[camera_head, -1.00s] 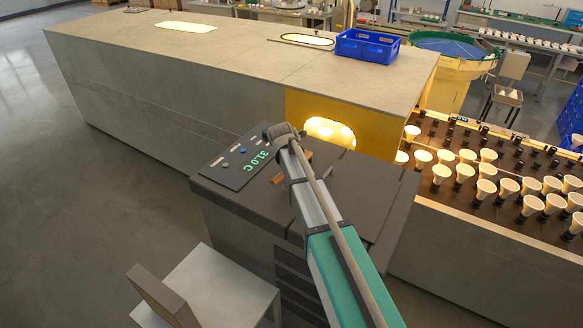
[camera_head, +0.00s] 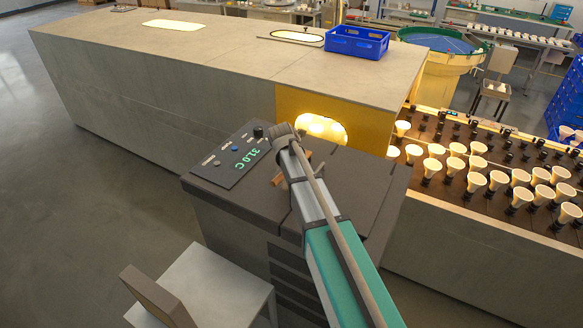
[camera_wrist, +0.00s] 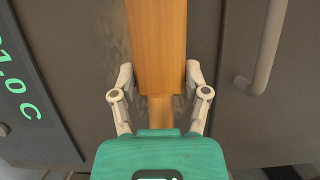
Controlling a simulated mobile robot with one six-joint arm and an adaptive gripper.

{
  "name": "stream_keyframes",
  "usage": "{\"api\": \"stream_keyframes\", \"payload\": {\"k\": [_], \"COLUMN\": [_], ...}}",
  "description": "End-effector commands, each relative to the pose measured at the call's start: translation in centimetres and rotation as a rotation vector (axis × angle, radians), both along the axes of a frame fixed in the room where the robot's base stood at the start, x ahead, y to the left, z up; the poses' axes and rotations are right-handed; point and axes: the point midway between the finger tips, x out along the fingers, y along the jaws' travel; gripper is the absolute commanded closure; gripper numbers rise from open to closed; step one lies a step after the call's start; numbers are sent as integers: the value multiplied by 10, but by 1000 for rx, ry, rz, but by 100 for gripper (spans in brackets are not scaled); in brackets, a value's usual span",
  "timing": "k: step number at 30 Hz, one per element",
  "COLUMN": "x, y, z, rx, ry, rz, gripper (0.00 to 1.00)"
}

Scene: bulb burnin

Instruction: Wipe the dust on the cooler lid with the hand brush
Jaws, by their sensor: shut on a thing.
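The hand brush (camera_wrist: 157,45) has a wooden block and a narrower wooden handle. In the wrist view my gripper (camera_wrist: 160,92) is shut on its handle, with the block extending beyond the fingers. The bristles are hidden beneath. In the head view a small piece of the brush (camera_head: 279,180) shows beside my arm, and my gripper is hidden. The brush is over the dark grey cooler lid (camera_head: 345,180); I cannot tell whether it touches. Faint grey dust (camera_wrist: 114,50) shows on the lid beside the block in the wrist view.
A sloped panel (camera_head: 230,158) reading 31.0 C lies left of the brush. A bar handle (camera_wrist: 268,48) rises at right in the wrist view. A yellow-fronted tunnel (camera_head: 365,115) stands behind, bulb rows (camera_head: 470,165) at right, and a grey chair (camera_head: 200,285) in front.

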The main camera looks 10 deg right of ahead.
Motion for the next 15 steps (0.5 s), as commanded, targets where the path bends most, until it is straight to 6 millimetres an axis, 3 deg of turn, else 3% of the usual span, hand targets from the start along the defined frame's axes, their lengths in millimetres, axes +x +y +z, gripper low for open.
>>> {"api": "stream_keyframes", "payload": {"k": [15], "x": [-18], "y": [-23], "z": [1], "rx": [0], "ry": [4], "rz": [-3], "gripper": [85]}}
